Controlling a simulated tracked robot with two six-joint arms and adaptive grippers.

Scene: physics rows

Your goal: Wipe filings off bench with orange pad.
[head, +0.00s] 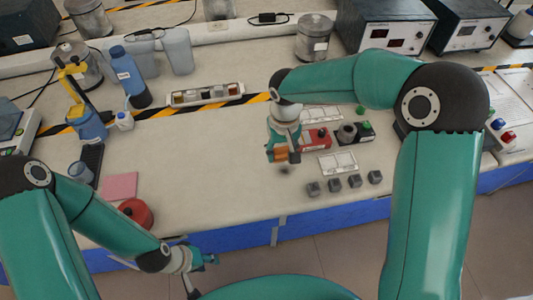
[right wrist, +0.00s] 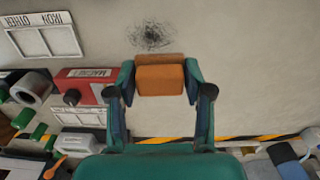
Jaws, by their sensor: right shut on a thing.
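My right gripper (head: 282,156) is over the middle of the bench (head: 225,185). It is shut on the orange pad (right wrist: 160,78), which sits between its two fingers in the right wrist view. The filings (right wrist: 151,36) are a dark, scattered patch on the pale bench top, just beyond the pad's edge. In the head view they are a small dark spot (head: 285,171) just in front of the pad. I cannot tell whether the pad touches the bench. My left gripper (head: 207,260) is low, by the bench's front edge; its finger opening is unclear.
A red box (head: 316,139) and white labelled trays (head: 338,163) lie right of the pad. Several small grey blocks (head: 333,185) stand near the front edge. A pink sheet (head: 120,186) and a red round thing (head: 136,213) are at left. Bench left of the filings is clear.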

